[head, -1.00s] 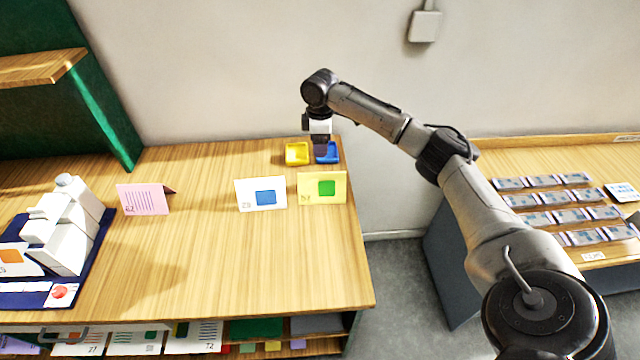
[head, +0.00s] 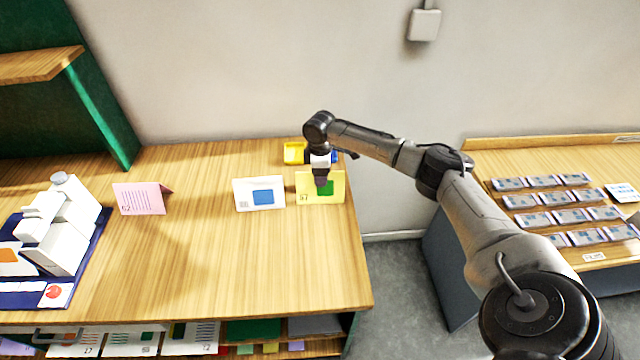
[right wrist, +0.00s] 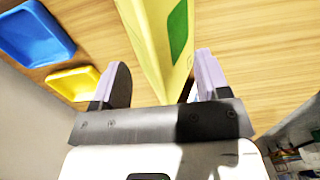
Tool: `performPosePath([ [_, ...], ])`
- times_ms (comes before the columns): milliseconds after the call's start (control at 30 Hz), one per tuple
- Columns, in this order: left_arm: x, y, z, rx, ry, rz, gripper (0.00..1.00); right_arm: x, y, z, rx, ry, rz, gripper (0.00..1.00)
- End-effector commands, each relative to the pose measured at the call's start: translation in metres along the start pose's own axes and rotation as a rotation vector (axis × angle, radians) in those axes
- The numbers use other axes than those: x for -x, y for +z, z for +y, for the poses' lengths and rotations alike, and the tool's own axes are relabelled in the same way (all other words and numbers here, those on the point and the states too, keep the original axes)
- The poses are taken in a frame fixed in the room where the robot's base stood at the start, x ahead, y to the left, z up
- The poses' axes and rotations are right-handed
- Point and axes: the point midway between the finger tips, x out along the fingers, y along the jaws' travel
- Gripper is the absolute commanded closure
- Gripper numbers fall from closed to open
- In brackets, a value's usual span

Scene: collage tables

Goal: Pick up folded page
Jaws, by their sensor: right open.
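Several folded pages stand tent-like on the wooden table (head: 250,270). A pink one (head: 138,199) is at the left, a white one with a blue square (head: 246,194) is near the middle, and a yellow one with a green square (head: 335,193) is at the right. My right gripper (head: 321,182) is right over the yellow page, partly hiding it. In the right wrist view the yellow page (right wrist: 152,40) rises between the open fingers of my right gripper (right wrist: 158,82), with a gap on either side. My left gripper is not in view.
A yellow tray (head: 293,153) and a blue tray, partly hidden by my arm, lie behind the yellow page; the blue one shows in the right wrist view (right wrist: 35,38). A white machine (head: 60,225) stands at the left. A second table (head: 540,160) holds rows of cards.

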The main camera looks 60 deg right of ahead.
Motion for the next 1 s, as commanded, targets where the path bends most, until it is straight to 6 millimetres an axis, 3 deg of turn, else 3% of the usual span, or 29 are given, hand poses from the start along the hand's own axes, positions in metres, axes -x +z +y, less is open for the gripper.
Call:
performPosePath([
  [133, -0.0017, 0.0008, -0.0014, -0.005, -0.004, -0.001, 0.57, -0.0126, 0.0001, 0.0002, 0.0, 0.001, 0.0, 0.31],
  [433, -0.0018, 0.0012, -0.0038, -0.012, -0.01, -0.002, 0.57, -0.0157, 0.0001, 0.0002, 0.0, 0.002, 0.0, 0.31],
  [1000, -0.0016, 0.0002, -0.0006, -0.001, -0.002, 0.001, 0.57, -0.0154, 0.0001, 0.0002, 0.0, 0.001, 0.0, 0.83],
])
